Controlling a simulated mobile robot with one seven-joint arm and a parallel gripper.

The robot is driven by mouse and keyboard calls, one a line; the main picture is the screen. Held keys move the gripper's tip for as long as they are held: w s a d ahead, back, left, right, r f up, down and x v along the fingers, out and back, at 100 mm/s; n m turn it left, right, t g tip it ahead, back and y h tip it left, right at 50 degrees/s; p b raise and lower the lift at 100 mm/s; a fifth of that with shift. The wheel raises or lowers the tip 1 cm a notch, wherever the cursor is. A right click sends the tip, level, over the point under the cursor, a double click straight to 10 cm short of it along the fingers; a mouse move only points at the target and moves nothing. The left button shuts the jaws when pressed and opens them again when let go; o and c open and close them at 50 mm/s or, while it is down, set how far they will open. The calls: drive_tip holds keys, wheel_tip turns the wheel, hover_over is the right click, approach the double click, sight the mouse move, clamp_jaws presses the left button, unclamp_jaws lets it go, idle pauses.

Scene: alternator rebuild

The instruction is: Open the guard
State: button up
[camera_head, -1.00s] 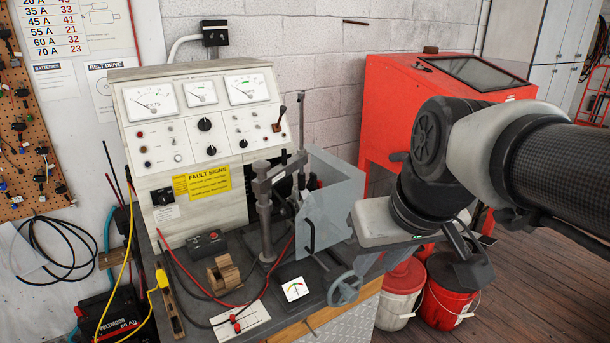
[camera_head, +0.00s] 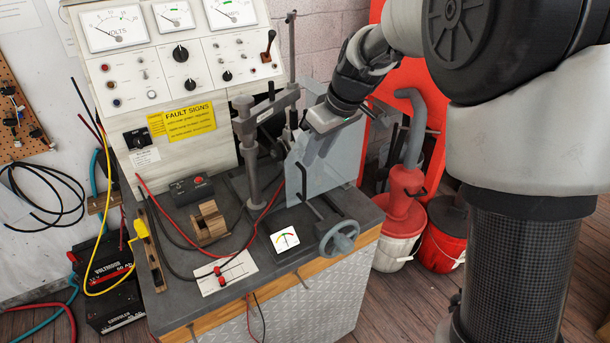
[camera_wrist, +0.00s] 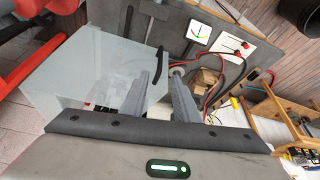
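The guard (camera_head: 325,160) is a clear, greyish panel standing upright beside the clamp post on the bench. It has a dark bar handle (camera_head: 304,184) on its near face. In the wrist view the guard (camera_wrist: 85,68) fills the upper left, and the black handle (camera_wrist: 158,62) stands near the fingertips. My gripper (camera_wrist: 160,82) is open, with a gap between its two fingers and nothing clearly held. In the head view my gripper (camera_head: 322,122) is at the guard's upper edge; its fingers are hard to make out there. Whether they touch the guard is unclear.
The clamp post (camera_head: 248,150) stands left of the guard. A handwheel (camera_head: 340,238) sits at the bench's front right corner. A small meter (camera_head: 285,240), a wooden block (camera_head: 209,222) and loose cables lie on the bench.

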hover_over(304, 197)
drive_tip(key=f, duration=1.1)
drive_tip(key=shift+w, duration=0.3)
drive_tip(key=shift+c, duration=0.3)
clamp_jaws()
